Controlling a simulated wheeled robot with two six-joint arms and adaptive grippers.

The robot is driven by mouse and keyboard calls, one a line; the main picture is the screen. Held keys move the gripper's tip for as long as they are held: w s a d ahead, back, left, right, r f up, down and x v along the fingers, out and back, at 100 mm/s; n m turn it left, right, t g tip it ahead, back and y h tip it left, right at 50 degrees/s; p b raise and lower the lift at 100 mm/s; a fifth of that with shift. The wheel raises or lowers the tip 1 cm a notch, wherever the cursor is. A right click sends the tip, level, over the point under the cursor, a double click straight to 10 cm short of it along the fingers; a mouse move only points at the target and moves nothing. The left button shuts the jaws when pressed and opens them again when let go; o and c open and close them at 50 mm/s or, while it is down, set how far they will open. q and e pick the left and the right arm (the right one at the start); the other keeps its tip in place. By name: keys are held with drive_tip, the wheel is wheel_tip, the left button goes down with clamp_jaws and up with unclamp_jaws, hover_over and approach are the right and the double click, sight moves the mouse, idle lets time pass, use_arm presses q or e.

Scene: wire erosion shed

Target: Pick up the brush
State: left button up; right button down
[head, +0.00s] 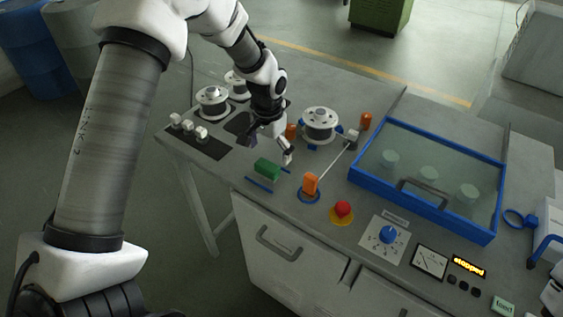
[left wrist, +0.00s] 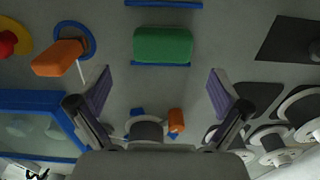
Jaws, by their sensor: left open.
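A green block with rounded edges (head: 268,169), which seems to be the brush, lies on the grey worktop between two thin blue rails. It also shows at the top middle of the left wrist view (left wrist: 163,44). My left gripper (head: 268,147) hangs above the worktop, just behind the block in the head view. In the left wrist view its two purple-padded fingers (left wrist: 157,95) are wide apart with nothing between them. The block is beyond the fingertips, roughly centred between them. Any bristles are hidden.
An orange lever on a blue ring (head: 310,184) and a red button (head: 343,209) stand right of the block. Wire spools (head: 319,124) stand behind. A blue-framed glass cover (head: 430,180) fills the right. A dark plate with white knobs (head: 192,138) lies left.

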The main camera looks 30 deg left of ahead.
sight(269, 163)
use_arm(q)
wheel_tip(269, 163, down, 5)
drive_tip(key=shift+s+a+f+p, duration=0.1)
drive_tip(key=shift+a+f+p, duration=0.1)
drive_tip(key=shift+p, duration=1)
drive_tip(key=shift+f, duration=0.4)
drive_tip(key=shift+d+r, duration=0.1)
drive_tip(key=c, duration=1.2)
